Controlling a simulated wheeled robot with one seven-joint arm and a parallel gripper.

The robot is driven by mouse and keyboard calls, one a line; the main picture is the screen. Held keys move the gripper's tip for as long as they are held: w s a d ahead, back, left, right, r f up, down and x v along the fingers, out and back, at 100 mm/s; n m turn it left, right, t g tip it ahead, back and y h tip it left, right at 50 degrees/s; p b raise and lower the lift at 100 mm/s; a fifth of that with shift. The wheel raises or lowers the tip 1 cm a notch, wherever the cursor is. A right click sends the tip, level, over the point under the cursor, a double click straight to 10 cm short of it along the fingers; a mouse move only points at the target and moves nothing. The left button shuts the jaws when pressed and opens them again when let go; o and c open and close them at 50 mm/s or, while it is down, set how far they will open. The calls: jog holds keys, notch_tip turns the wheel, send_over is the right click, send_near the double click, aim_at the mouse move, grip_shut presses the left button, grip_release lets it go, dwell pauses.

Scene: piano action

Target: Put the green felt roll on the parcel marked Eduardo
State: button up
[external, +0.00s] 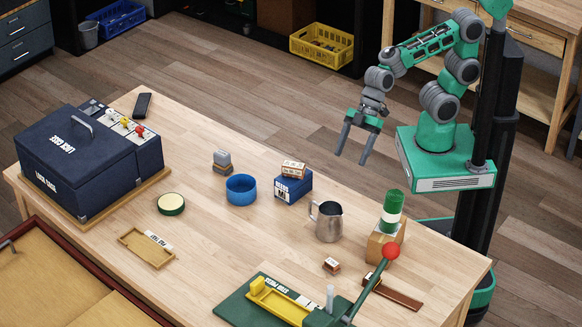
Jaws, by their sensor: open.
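A green roll with a white band (392,211), which looks like the felt roll, stands upright on a tan box (376,246) at the right of the table. No name Eduardo is readable in this view. A small brown-and-white labelled block (293,168) sits on a dark blue box (292,188) with a white label. Another small labelled block (331,266) lies near the front; its lettering is too small to read. My gripper (351,158) is open and empty, fingers pointing down, beyond the table's back edge and apart from everything.
A metal pitcher (329,222) stands just left of the roll. A press with a red-knobbed lever (390,251) rises in front of the tan box. A blue bowl (241,190), a round tin (171,204) and a large blue case (75,163) are further left.

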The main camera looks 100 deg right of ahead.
jog(key=s+d+f+m+g+h, duration=0.1)
jog(key=s+d+m+h, duration=0.1)
jog(key=d, duration=0.8)
jog(key=s+d+f+m+h, duration=0.1)
jog(key=s+d+m+h, duration=0.2)
jog(key=d+m, duration=0.4)
jog(key=d+h, duration=0.1)
jog(key=d, duration=0.2)
jog(key=shift+s+d+f+g, duration=0.15)
jog(key=shift+s+d+g, duration=0.05)
jog(key=shift+s+g, duration=0.2)
